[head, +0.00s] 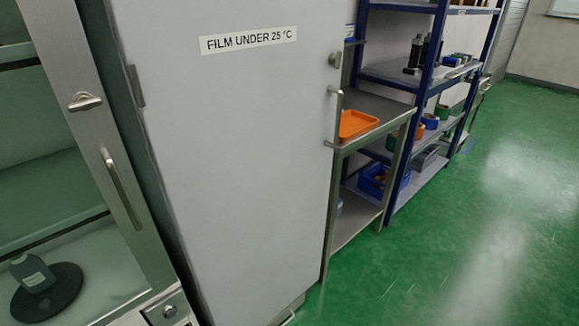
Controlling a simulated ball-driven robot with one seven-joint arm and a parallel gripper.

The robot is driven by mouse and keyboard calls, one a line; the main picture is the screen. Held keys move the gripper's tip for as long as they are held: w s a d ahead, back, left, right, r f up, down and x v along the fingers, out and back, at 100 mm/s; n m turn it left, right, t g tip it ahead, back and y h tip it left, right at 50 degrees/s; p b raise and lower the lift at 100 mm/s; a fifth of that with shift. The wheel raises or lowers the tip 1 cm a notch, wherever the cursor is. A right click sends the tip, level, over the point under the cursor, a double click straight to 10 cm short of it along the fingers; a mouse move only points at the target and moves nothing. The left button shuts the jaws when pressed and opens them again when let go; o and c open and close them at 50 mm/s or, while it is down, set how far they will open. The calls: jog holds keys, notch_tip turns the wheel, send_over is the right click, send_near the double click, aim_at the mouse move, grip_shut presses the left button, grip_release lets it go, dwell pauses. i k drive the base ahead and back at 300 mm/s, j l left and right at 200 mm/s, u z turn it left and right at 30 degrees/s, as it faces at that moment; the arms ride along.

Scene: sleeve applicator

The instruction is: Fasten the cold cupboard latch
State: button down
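A tall light grey cupboard (235,150) labelled "FILM UNDER 25 °C" fills the middle of the head view. Its door looks closed, with a hinge at the left edge. A small metal latch (335,60) sits near the upper right edge of the door, above a slim vertical bar handle (337,116). The latch is too small to tell whether it is fastened. My gripper is not in view.
At left stands a glass-fronted cabinet with its own turn latch (84,101) and handle (121,190). Right of the cupboard are a metal side table (376,106) with an orange tray (357,123), and blue shelving (425,75). Green floor (470,240) at right is clear.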

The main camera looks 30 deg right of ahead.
aim_at(335, 59)
jog(key=i+l+z, duration=0.2)
jog(key=i+l, duration=0.15)
jog(key=l, duration=0.35)
jog(key=i+l+z, duration=0.25)
jog(key=i+l, duration=0.15)
jog(key=l, duration=0.3)
jog(key=i+l+z, duration=0.2)
jog(key=i+l, duration=0.25)
jog(key=l, duration=0.15)
